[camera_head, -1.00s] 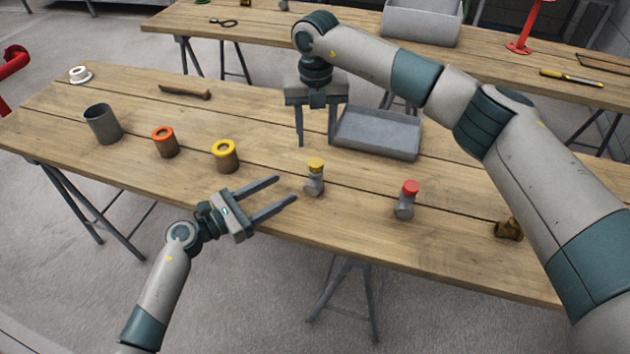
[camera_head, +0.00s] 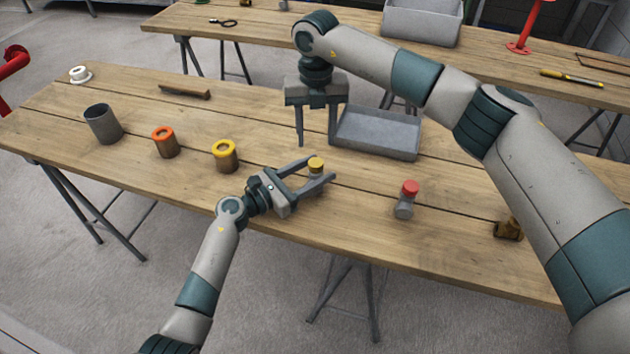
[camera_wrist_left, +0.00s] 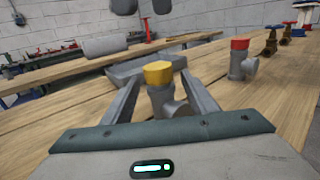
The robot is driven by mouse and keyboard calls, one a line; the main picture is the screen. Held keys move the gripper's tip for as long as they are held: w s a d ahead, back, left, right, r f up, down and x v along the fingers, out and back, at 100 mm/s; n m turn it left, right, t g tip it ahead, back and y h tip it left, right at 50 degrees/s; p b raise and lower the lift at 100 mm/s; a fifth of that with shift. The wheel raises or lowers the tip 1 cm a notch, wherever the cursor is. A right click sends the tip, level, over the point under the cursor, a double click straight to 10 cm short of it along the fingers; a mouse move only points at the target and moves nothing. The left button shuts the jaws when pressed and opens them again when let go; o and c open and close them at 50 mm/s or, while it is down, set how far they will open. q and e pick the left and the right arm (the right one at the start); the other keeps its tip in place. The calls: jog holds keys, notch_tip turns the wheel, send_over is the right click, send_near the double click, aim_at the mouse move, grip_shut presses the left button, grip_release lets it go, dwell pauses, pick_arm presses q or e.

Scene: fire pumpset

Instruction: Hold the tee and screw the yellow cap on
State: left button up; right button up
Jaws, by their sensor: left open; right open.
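A grey tee with a yellow cap (camera_head: 316,164) on its top stands upright on the front table. The yellow cap also shows in the left wrist view (camera_wrist_left: 158,72), with the grey tee (camera_wrist_left: 168,101) under it. My left gripper (camera_head: 322,168) is open, with its fingers on either side of the tee; I cannot tell whether they touch it. My right gripper (camera_head: 316,142) is open and empty, pointing down behind and above the tee. Part of the tee is hidden by the left fingers in the head view.
A grey tray (camera_head: 376,134) lies behind the tee. A red-capped tee (camera_head: 407,199) and a brass fitting (camera_head: 508,229) stand to the right. A yellow-ringed cylinder (camera_head: 226,156), an orange-ringed cylinder (camera_head: 165,142) and a grey cup (camera_head: 103,125) stand to the left.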

pick_arm(q)
grip_shut()
dwell(0.3)
